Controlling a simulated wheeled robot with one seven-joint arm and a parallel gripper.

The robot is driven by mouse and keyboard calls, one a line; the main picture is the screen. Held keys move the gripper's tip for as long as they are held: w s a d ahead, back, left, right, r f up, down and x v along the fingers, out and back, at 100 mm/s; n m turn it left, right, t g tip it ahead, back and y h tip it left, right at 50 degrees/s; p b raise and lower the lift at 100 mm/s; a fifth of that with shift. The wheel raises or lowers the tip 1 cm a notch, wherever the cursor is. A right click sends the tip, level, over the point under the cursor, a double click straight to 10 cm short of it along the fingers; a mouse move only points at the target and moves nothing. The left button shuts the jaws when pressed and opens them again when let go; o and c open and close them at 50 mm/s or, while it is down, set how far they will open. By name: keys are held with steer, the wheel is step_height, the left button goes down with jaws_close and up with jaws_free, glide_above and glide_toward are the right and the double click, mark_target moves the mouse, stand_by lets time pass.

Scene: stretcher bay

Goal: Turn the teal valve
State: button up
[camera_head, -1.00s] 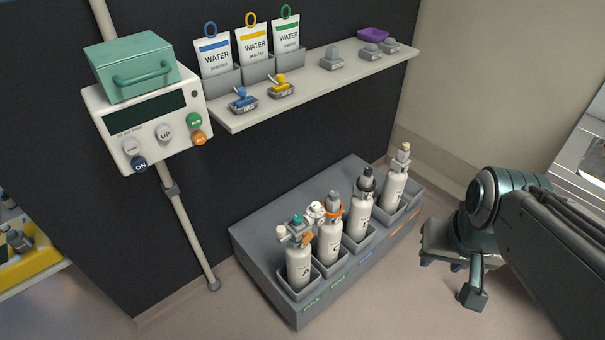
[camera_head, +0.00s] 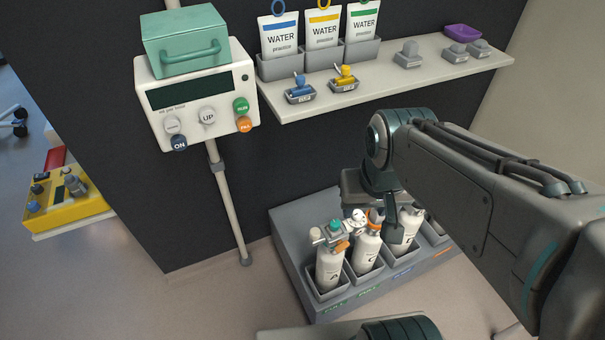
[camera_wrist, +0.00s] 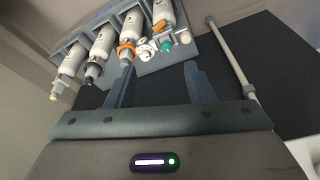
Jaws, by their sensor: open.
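The teal valve (camera_head: 335,225) tops the leftmost white cylinder, A (camera_head: 329,268), which stands in a grey rack. In the wrist view the teal valve (camera_wrist: 166,47) shows just beyond the open fingers, between their lines. An orange part (camera_head: 342,246) sits beside it on cylinder A. My gripper (camera_wrist: 159,67) is open and empty, apart from the valve. In the head view it hangs over the rack, right of the valve, and hides parts of the cylinders further right.
Cylinder C (camera_head: 367,250) with an orange collar stands close to the right of A. A pump box (camera_head: 200,110) on a pole (camera_head: 230,200) stands left of the rack. Open floor lies left.

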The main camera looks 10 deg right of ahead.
steer(key=w+f+m+g+b, duration=0.2)
steer(key=w+f+m+b, duration=0.1)
steer(key=w+f+m, duration=0.3)
steer(key=m+b, duration=0.2)
steer(key=m, duration=0.3)
glide_above(335, 223)
step_height(335, 223, down, 6)
steer(key=r, duration=0.1)
steer(key=shift+g, duration=0.4)
step_height(335, 223, down, 14)
steer(key=shift+f+b, duration=0.1)
steer(key=shift+b, duration=0.55)
steer(key=c, duration=1)
